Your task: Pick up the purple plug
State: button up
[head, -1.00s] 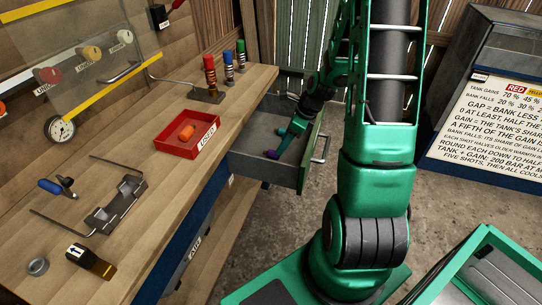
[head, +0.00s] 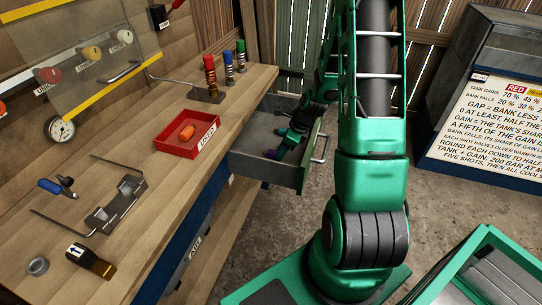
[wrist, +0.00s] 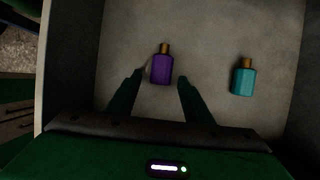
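The purple plug (wrist: 162,68) lies in the open drawer, its brass end pointing away from my gripper in the wrist view. In the wrist view my gripper (wrist: 160,77) is open, with one finger on each side of the purple plug and a gap visible on both sides. A teal plug (wrist: 243,78) lies to the right, outside the fingers.
The drawer (head: 250,165) is pulled out from the wooden workbench (head: 130,235); its walls stand close around my gripper. A red tray (head: 185,149) on the bench holds an orange plug (head: 187,132).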

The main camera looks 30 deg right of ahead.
jog(key=c, duration=1)
jog(key=shift+r, duration=0.1)
